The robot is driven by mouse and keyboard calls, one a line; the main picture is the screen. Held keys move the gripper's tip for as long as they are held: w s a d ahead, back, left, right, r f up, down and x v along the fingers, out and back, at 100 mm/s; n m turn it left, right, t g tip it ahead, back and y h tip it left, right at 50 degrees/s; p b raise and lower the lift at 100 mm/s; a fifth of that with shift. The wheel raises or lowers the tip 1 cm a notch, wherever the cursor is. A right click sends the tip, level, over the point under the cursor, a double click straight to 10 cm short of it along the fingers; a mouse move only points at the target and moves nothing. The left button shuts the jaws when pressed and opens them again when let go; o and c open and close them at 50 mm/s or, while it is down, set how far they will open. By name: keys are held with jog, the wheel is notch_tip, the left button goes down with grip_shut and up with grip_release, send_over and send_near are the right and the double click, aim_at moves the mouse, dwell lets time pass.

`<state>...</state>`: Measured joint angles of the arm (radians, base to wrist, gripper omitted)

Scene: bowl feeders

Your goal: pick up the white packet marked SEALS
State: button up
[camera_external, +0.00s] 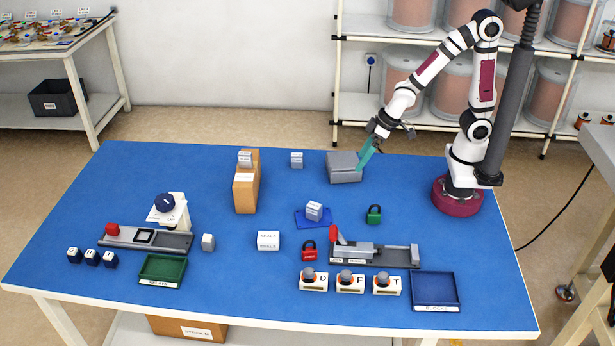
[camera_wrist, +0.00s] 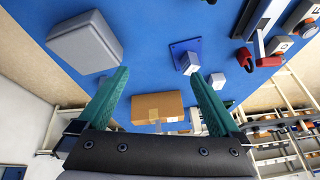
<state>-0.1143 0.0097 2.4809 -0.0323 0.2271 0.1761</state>
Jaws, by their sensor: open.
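A white packet (camera_external: 268,240) lies flat on the blue table near its middle, to the left of the red padlock. Its print is small and looks like SEALS. My gripper (camera_external: 366,153) is at the back of the table, beside the grey box, well up and right of the packet. In the wrist view its two green fingers (camera_wrist: 157,92) are spread apart with nothing between them.
A grey box (camera_external: 344,168) stands close to my gripper. A tall cardboard box (camera_external: 245,195) stands left of centre.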

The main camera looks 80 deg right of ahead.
jog(key=w+a+f+n+t+y, duration=0.25)
jog(key=w+a+f+t, duration=0.2)
jog(key=w, duration=0.45)
jog(key=n+t+y, duration=0.2)
jog(key=n+y, duration=0.1)
jog(key=n, duration=0.2)
send_near(269, 236)
jog(key=x, duration=0.7)
jog(key=shift+w+a+f, duration=0.2)
jog(key=shift+w, duration=0.1)
grip_shut()
